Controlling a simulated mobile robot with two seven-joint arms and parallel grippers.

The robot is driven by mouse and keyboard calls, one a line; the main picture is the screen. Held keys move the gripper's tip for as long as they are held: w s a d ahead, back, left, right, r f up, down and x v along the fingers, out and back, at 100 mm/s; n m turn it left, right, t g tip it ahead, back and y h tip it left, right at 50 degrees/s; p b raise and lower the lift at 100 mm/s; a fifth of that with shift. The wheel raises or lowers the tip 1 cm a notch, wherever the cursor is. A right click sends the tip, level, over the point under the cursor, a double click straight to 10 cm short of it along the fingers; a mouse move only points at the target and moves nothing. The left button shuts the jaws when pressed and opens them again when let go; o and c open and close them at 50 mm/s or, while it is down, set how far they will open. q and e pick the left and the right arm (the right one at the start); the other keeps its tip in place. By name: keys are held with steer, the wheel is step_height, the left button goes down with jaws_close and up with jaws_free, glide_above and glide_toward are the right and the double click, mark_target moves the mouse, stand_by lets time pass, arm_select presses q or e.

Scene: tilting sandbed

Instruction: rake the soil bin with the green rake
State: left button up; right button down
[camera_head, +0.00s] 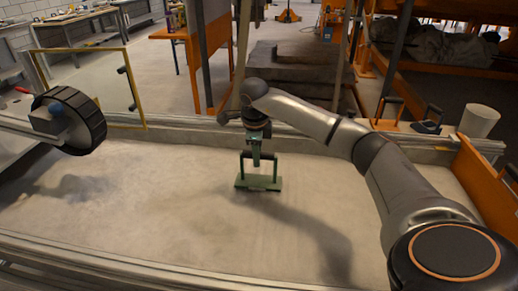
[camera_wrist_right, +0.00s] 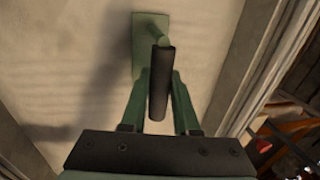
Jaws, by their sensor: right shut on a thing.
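The green rake (camera_head: 258,184) has a flat green base and a dark bar handle. It is upright in the middle of the soil bin (camera_head: 130,215), toward its far side. My right gripper (camera_head: 257,156) points down from above and is shut on the rake's handle. In the right wrist view the dark handle (camera_wrist_right: 161,82) lies between the two green fingers, with the green base (camera_wrist_right: 148,30) beyond it. I cannot tell whether the base touches the pale soil or hangs just above it. My left gripper is not in view.
A dark ribbed wheel (camera_head: 72,121) on a rod overhangs the bin's left end. An orange panel (camera_head: 486,175) bounds the right end. The soil left of the rake is clear.

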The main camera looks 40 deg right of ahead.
steer(key=s+a+p, duration=0.4)
steer(key=s+a, duration=1)
steer(key=a, duration=0.4)
arm_select(q)
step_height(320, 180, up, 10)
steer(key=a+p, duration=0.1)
steer(key=p, duration=0.6)
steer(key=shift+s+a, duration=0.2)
arm_select(e)
step_height(320, 180, up, 12)
steer(key=shift+d+f, duration=0.15)
steer(key=shift+f, duration=0.05)
